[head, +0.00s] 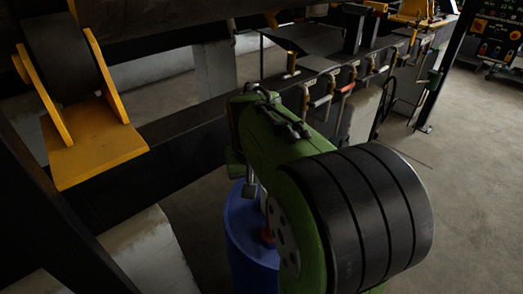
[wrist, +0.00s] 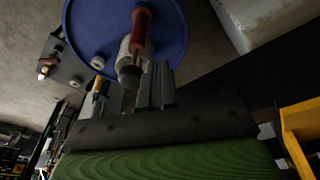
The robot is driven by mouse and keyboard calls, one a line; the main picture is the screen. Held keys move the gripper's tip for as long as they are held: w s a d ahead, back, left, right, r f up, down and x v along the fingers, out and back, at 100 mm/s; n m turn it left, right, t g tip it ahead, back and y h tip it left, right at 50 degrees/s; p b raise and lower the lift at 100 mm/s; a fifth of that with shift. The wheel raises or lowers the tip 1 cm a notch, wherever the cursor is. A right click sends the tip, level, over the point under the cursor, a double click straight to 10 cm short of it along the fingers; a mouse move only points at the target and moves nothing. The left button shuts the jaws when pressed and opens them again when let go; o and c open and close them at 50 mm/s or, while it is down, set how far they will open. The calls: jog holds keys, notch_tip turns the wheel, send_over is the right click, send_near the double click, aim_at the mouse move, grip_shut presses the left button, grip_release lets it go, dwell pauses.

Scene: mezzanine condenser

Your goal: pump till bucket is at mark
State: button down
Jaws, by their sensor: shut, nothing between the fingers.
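A blue drum (head: 248,235) stands on the floor below my arm in the head view. Its round blue top fills the upper middle of the wrist view (wrist: 90,25). A pump with a red handle (wrist: 141,28) and a pale grey body stands on the drum top. The red part also shows low in the head view (head: 267,237), partly hidden by my arm. My gripper (wrist: 162,78) is shut and empty, close beside the pump in the picture; I cannot tell whether they touch. I cannot make out a bucket or its mark.
A yellow bracket (head: 95,145) holds a dark roller at the left. A dark rail with several valves and handles (head: 320,100) runs behind my arm. A dark post (head: 447,75) stands at the right. The concrete floor (head: 470,150) there is clear.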

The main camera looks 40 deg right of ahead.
jog(key=w+d+m+p, duration=0.1)
jog(key=d, duration=0.2)
jog(key=d+r+m+p, duration=0.1)
jog(key=d+p, duration=0.1)
jog(key=d, duration=0.1)
jog(key=w+d+g+p, duration=0.1)
jog(key=d+p, duration=0.1)
jog(key=d, duration=0.1)
jog(key=shift+w+d+r+m+y, duration=0.25)
jog(key=shift+w+r+m+y, duration=0.1)
jog(key=shift+r+m+y, duration=0.05)
jog(key=shift+d+f, duration=0.15)
jog(key=shift+s+f, duration=0.1)
jog(key=shift+a, duration=0.2)
